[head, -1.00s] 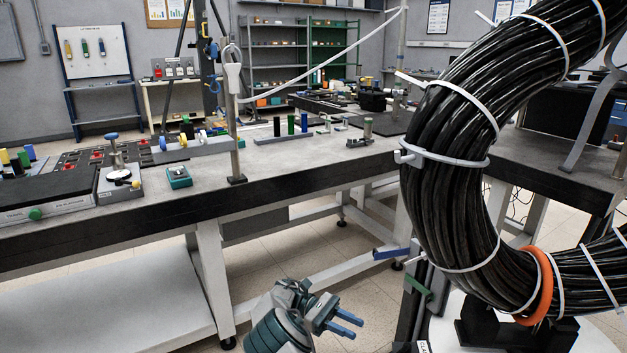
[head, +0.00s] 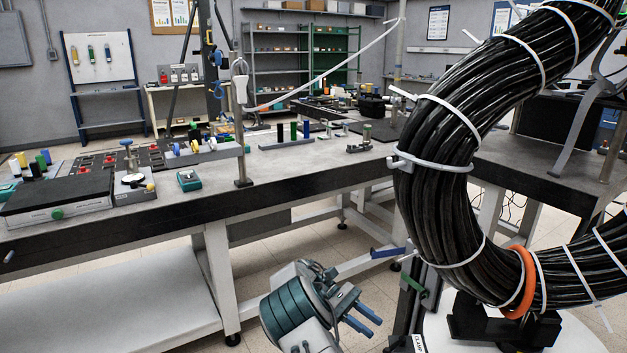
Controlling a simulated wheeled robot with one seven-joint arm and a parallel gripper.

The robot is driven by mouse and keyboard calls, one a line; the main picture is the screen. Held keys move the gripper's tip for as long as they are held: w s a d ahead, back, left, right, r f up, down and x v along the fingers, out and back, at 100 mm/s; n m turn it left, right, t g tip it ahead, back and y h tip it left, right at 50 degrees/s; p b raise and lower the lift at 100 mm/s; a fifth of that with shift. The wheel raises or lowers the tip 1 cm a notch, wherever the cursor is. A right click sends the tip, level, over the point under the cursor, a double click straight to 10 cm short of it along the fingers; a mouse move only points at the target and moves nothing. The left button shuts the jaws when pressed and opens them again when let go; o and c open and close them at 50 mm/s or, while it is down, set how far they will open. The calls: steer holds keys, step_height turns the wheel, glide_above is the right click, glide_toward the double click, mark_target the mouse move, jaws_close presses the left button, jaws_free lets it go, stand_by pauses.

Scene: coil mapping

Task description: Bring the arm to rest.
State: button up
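My gripper (head: 362,322) shows at the bottom middle in the head view. Its two blue fingers are parallel with a gap between them and nothing in the gap, so it is open and empty. It is below the height of the bench top and in front of the bench, over the floor. The black cable coil (head: 440,175) with white ties and an orange ring (head: 522,283) stands to its right, apart from it.
The long workbench (head: 300,186) runs across the middle, with a teal device (head: 189,180), a metal post (head: 240,150) and colored cylinders. A black support (head: 500,325) sits under the coil on a round white surface. A white lower shelf (head: 110,300) is at left.

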steer(key=s+d+r+m+t+y+p, duration=0.25)
steer(key=s+r+y+p, duration=0.2)
steer(key=r, duration=0.55)
steer(key=s+d+r+m+t+y+p, duration=0.25)
steer(key=s+r+y+p, duration=0.2)
steer(key=r, duration=0.55)
steer(key=s+a+r+m+t+y+p, duration=0.3)
steer(key=s+r+m+t+p, duration=0.2)
steer(key=s+r+p, duration=0.5)
steer(key=s+r+t, duration=0.2)
steer(key=s+r, duration=0.3)
steer(key=s, duration=0.2)
steer(key=shift+s+r+p, duration=0.2)
steer(key=shift+s+p, duration=0.05)
steer(key=shift+p, duration=0.1)
